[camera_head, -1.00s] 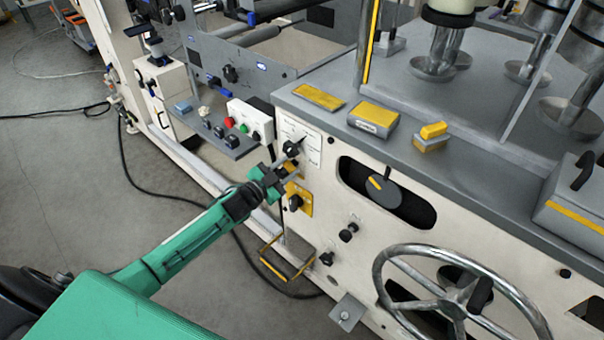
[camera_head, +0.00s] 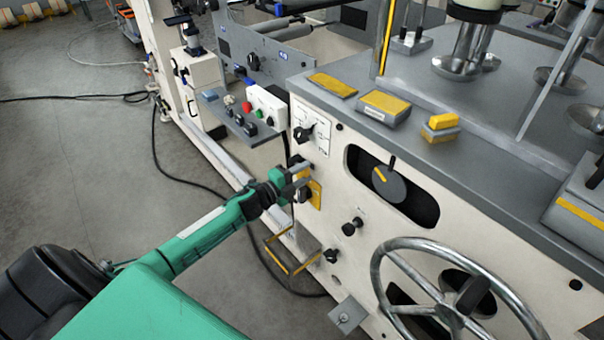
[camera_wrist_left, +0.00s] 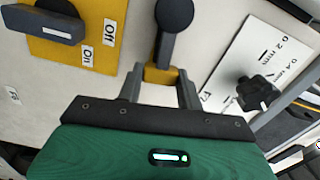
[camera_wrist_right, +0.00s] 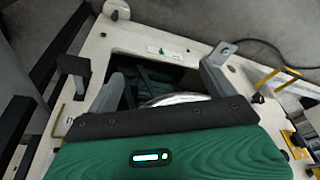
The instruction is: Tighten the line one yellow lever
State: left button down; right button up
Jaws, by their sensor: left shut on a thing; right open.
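The yellow lever (camera_wrist_left: 160,75) shows in the left wrist view as a small yellow block below a dark rounded arm (camera_wrist_left: 174,20). My left gripper (camera_wrist_left: 160,95) has its fingers on both sides of the yellow block and is shut on it. In the head view my left gripper (camera_head: 303,175) is at the cream front panel, below the black dial (camera_head: 305,133), and covers most of the lever. My right gripper (camera_wrist_right: 165,85) is open in the right wrist view, with nothing seen between its fingers. It is not in the head view.
A yellow On/Off plate (camera_wrist_left: 75,55) with a dark handle is close beside the left gripper. A large handwheel (camera_head: 450,290) and black knobs (camera_head: 352,226) stick out of the panel. A yellow-edged step (camera_head: 292,255) is below. Grey floor (camera_head: 90,170) is open at left.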

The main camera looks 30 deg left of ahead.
pick_arm(q)
jog(key=shift+f+m+b, duration=0.45)
jog(key=shift+f+m, duration=0.1)
jog(key=shift+m, duration=0.35)
pick_arm(e)
jog(key=shift+w+v, duration=0.2)
jog(key=shift+v, duration=1.2)
pick_arm(q)
jog(key=c, duration=0.9)
grip_release()
jog(key=shift+s, duration=0.1)
jog(key=v, duration=1.3)
jog(key=shift+s+a, duration=0.1)
jog(key=shift+s, duration=0.25)
pick_arm(e)
jog(key=shift+w+f, duration=0.1)
jog(key=shift+f, duration=0.15)
jog(key=shift+r, duration=0.1)
